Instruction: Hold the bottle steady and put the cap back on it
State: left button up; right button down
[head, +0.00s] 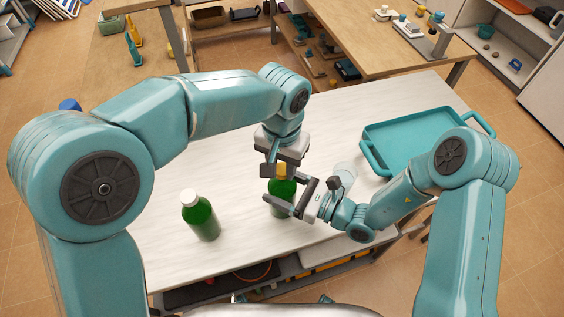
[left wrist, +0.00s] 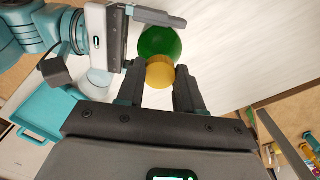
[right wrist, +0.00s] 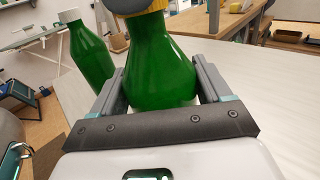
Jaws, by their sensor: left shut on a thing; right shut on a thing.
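A green bottle (head: 280,207) stands upright on the white table. My right gripper (head: 284,201) is shut on its body from the right; in the right wrist view the bottle (right wrist: 158,65) sits between the two fingers. My left gripper (head: 277,171) points down from above and is shut on the yellow cap (head: 281,170). In the left wrist view the cap (left wrist: 160,73) is between the fingertips, overlapping the top of the bottle (left wrist: 160,42). The cap is at the bottle's mouth; I cannot tell whether it is seated or just above, as the fingers hide the rim.
A second green bottle with a white cap (head: 200,216) stands to the left on the table (head: 165,250). A teal tray (head: 372,140) lies at the back right. A clear cup (head: 345,171) stands behind my right gripper. The table's front left is clear.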

pick_arm(q)
jog(key=m, duration=1)
jog(key=shift+w+m, duration=0.1)
jog(key=shift+m, duration=0.2)
jog(key=m, duration=0.7)
jog(key=shift+m, duration=0.4)
jog(key=m, duration=0.5)
jog(key=shift+w, duration=0.1)
jog(key=m, duration=1)
jog(key=shift+d, duration=0.1)
jog(key=m, duration=0.3)
jog(key=shift+m, duration=0.4)
